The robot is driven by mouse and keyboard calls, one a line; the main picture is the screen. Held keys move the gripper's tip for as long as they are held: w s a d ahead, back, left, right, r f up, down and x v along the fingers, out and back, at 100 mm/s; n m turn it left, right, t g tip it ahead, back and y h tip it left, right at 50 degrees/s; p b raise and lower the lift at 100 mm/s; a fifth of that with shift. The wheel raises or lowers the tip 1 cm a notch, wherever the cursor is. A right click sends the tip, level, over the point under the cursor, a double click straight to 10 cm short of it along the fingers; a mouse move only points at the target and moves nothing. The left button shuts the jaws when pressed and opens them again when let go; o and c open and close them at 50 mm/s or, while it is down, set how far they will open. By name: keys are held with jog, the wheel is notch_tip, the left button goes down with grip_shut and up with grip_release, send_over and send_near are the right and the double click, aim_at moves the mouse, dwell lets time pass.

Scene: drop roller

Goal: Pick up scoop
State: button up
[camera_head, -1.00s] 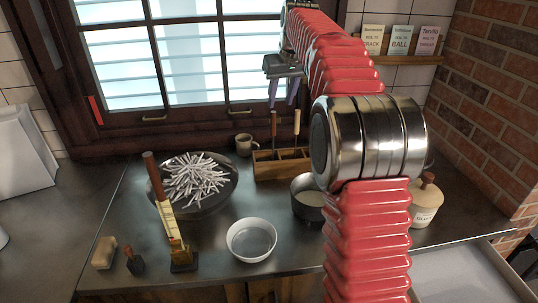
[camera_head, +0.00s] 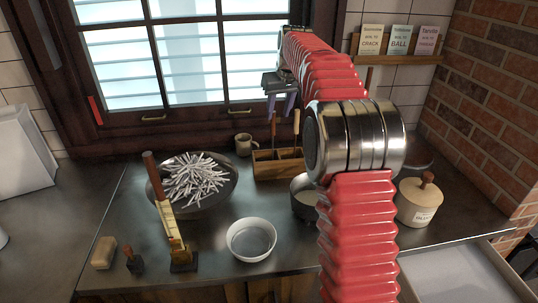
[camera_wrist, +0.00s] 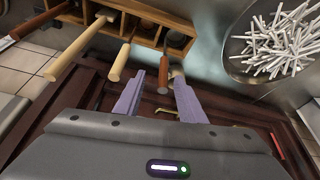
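The holder (camera_wrist: 148,30) also shows in the wrist view, with several handles sticking out. My gripper (camera_head: 281,106) hangs above the holder, just over the handles. In the wrist view its two lilac fingers (camera_wrist: 158,80) are apart, with the brown handle's end (camera_wrist: 163,77) appearing between their tips; contact cannot be told.
A white bowl (camera_head: 251,240), a dark pot (camera_head: 303,204) and a lidded jar (camera_head: 419,203) stand nearby. The window (camera_head: 170,60) is close behind my gripper.

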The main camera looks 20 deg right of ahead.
aim_at(274, 120)
jog(key=shift+x, duration=1.35)
jog(key=shift+a+x, duration=0.2)
jog(key=shift+x, duration=1.1)
jog(key=shift+a+x, duration=0.15)
jog(key=shift+x, duration=1.15)
grip_shut()
